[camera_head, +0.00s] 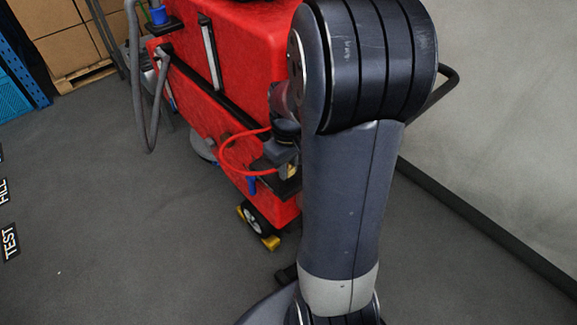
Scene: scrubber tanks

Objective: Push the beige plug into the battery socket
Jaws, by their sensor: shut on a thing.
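The red scrubber machine (190,92) stands in the middle of the head view, partly behind my arm. My gripper (284,160) is small in the picture, at the machine's lower right side just left of my arm. It is shut on the beige plug (292,171), of which only a small part shows. A red cable (222,152) loops out to the left beside my gripper. I cannot make out the battery socket; my gripper and arm cover that area. I cannot tell whether the plug touches it.
A black ledge (272,187) with a blue piece (252,185) sits below my gripper. A grey hose (151,128) hangs at the machine's left. A wheel with yellow chocks (270,242) is below. Cardboard boxes (62,42) stand at the back left. The floor at left is clear.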

